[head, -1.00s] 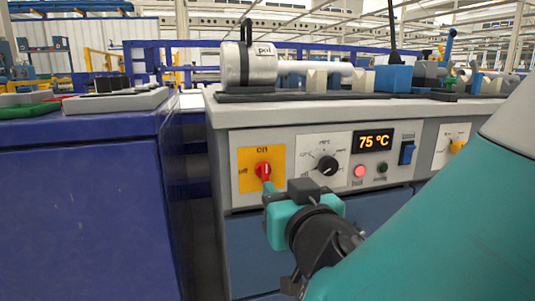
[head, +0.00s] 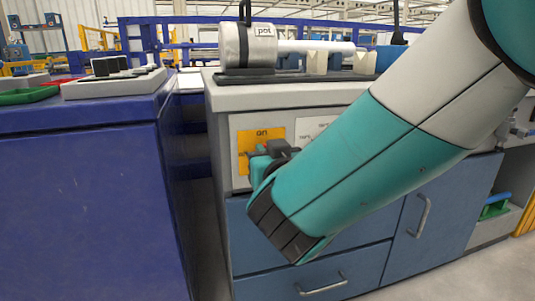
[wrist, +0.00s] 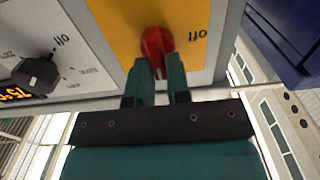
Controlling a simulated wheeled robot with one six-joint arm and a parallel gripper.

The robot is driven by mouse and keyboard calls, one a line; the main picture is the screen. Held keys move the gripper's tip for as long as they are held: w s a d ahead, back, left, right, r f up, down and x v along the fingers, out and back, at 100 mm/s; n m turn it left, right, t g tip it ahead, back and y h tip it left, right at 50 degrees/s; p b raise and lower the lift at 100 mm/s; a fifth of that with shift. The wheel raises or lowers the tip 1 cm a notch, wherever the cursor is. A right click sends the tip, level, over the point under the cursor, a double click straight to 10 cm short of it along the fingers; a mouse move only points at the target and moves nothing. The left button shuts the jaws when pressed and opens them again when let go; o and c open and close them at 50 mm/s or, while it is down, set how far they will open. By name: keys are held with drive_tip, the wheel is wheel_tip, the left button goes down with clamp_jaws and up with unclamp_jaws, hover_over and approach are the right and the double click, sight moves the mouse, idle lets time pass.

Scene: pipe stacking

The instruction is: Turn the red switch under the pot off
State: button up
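The red switch (wrist: 155,44) sits on an orange plate (wrist: 120,20), seen upside down in the wrist view. An "off" label lies beside it. My gripper (wrist: 159,66) has its two teal fingers on either side of the switch's narrow handle. The gap is small and the red handle fills it at the tips, so the fingers look shut on it. In the head view my arm mostly hides the switch, and the orange plate (head: 246,136) shows with "on" at its top. The silver pot (head: 235,48) stands on the counter above.
A grey counter (head: 290,97) with blue drawers holds the panel. In the wrist view a black dial (wrist: 36,74) and a lit display (wrist: 24,91) lie to the left. A blue cabinet (head: 80,200) stands left, across a narrow gap.

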clamp_jaws()
drive_tip(key=shift+n, duration=0.4)
drive_tip(key=shift+s+a+f+n+p, duration=0.15)
drive_tip(key=shift+n+p, duration=0.75)
drive_tip(key=shift+n, duration=1.95)
drive_tip(key=shift+a+f+n+p, duration=0.3)
drive_tip(key=shift+n+p, duration=0.65)
drive_tip(key=shift+n, duration=1.95)
drive_tip(key=shift+s+a+f+n+p, duration=0.15)
drive_tip(key=shift+n+p, duration=0.75)
drive_tip(key=shift+n, duration=1.95)
drive_tip(key=shift+f, duration=0.1)
drive_tip(key=o, duration=0.5)
unclamp_jaws()
